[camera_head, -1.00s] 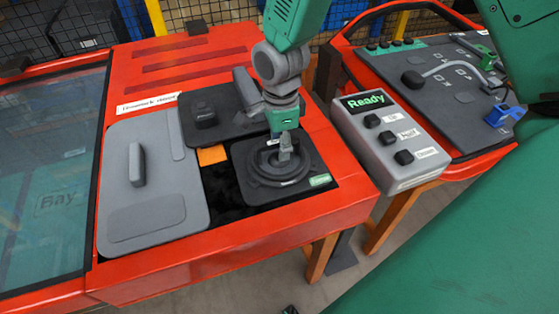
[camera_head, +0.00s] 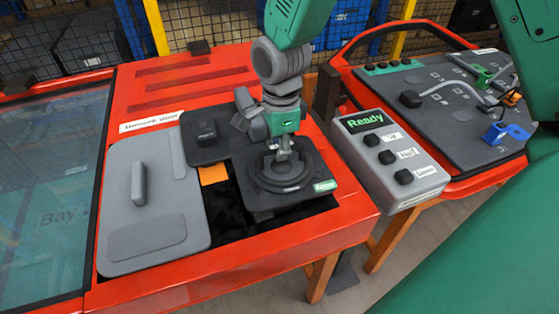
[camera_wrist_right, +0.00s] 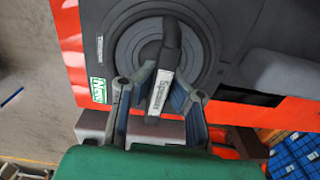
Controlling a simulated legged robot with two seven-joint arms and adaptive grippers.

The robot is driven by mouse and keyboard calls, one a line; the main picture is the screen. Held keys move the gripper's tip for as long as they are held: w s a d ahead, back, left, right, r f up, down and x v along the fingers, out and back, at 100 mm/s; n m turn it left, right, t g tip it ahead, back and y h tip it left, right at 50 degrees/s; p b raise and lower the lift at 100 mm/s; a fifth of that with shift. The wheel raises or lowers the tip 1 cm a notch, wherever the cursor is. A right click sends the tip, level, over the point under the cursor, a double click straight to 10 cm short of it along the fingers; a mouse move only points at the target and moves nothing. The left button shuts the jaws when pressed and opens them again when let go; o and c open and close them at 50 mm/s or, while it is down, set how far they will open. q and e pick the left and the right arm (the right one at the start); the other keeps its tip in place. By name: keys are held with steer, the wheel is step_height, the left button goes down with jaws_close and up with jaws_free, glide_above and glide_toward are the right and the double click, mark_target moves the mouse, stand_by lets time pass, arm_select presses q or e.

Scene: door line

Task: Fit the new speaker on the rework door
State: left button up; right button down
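The new speaker (camera_head: 278,183) is a dark square plate with a round ringed cone and a green label marked "New". My right gripper (camera_head: 284,152) points down over it and is shut on its upright tab. In the right wrist view the fingers (camera_wrist_right: 160,95) flank the tab labelled "Speaker" (camera_wrist_right: 160,90), with the round cone (camera_wrist_right: 160,45) beyond. The speaker is over a black recess in the red bench (camera_head: 345,220) and looks slightly raised; its underside is hidden. The grey panel in the red frame (camera_head: 465,110), probably the rework door, is at the right. My left gripper is not in view.
A grey box (camera_head: 390,155) reading "Ready" with several buttons stands between bench and panel. The panel carries a cable, a green clip (camera_head: 483,75) and a blue clip (camera_head: 508,132). A grey handled cover (camera_head: 150,200) and a dark part (camera_head: 207,135) lie left of the speaker.

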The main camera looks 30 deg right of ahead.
mark_target(273, 169)
steer(key=r, duration=0.5)
steer(key=shift+a+r, duration=0.25)
steer(key=shift+d+f, duration=0.2)
steer(key=shift+f, duration=0.7)
steer(key=shift+a+f+b, duration=0.1)
steer(key=shift+f+b, duration=0.2)
steer(key=shift+f, duration=0.6)
steer(key=shift+p, duration=0.5)
steer(key=shift+a+n, duration=0.2)
steer(key=shift+n, duration=0.1)
steer(key=shift+s+a, duration=0.15)
steer(key=shift+a, duration=0.2)
steer(key=shift+s+a+p, duration=0.2)
steer(key=shift+a+p, duration=0.25)
steer(key=shift+a, duration=0.1)
stand_by(0.4)
